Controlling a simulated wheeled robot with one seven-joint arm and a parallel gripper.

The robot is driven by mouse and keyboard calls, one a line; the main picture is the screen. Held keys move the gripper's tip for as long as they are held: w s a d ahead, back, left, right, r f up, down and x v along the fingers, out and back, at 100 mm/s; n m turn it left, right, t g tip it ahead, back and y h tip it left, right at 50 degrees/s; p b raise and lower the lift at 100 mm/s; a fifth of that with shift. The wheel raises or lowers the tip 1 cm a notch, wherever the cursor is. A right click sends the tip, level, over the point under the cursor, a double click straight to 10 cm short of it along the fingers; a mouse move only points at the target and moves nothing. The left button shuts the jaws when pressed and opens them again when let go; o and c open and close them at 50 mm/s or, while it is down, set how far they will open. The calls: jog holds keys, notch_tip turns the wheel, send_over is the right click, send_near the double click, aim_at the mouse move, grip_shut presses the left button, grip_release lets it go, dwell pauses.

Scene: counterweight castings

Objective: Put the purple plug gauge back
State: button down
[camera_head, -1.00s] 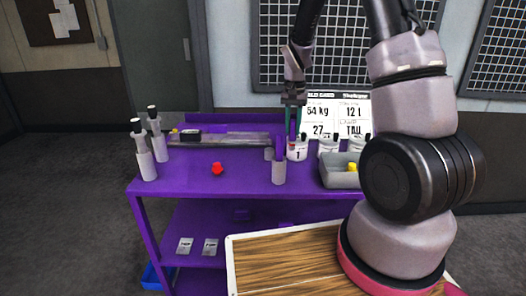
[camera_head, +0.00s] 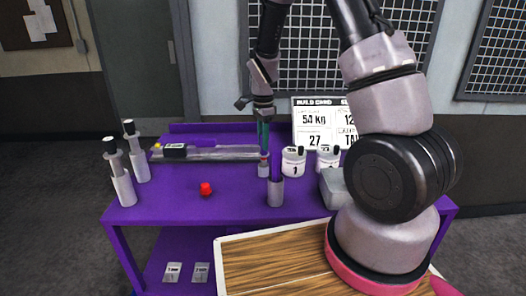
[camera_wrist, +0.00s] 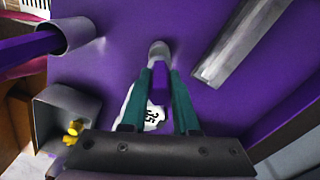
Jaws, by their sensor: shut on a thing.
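In the wrist view a purple plug gauge (camera_wrist: 160,82) lies between the two teal fingers of my gripper (camera_wrist: 160,108), which is shut on it. Its far end meets a small grey round holder (camera_wrist: 158,48); I cannot tell whether the end is inside. In the head view my gripper (camera_head: 263,140) points down over the same small grey holder (camera_head: 263,171) on the purple bench (camera_head: 235,208). A taller grey cup (camera_head: 275,192) with a purple bar (camera_head: 276,165) standing in it is just in front and right; the cup (camera_wrist: 80,36) also shows at the wrist view's upper left.
Two white-and-grey gauges (camera_head: 122,178) stand at the bench's left. A red knob (camera_head: 206,189) lies on the bench. A metal rail (camera_head: 220,154) runs along the back left. White pots (camera_head: 293,161) and a grey bin (camera_head: 335,188) are at the right. The left middle is mostly clear.

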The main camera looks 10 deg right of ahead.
aim_at(263, 154)
jog(key=shift+f, duration=1.75)
jog(key=shift+f, duration=0.1)
jog(key=shift+f, duration=0.1)
jog(key=c, duration=0.7)
grip_release()
jog(key=shift+o, duration=0.2)
notch_tip(263, 154, up, 12)
jog(key=shift+r, duration=0.15)
jog(key=s+d+r+n+t+y, duration=0.1)
jog(key=s+d+r+n+t, duration=0.2)
jog(key=s+r, duration=0.8)
jog(key=s+d+r+n+t+y, duration=0.1)
jog(key=s+d+r+n+t, duration=0.2)
jog(key=s+r+n, duration=0.5)
jog(key=s+r+t, duration=0.1)
jog(key=s+r, duration=0.2)
jog(key=shift+r+n, duration=0.15)
jog(key=shift+n, duration=0.15)
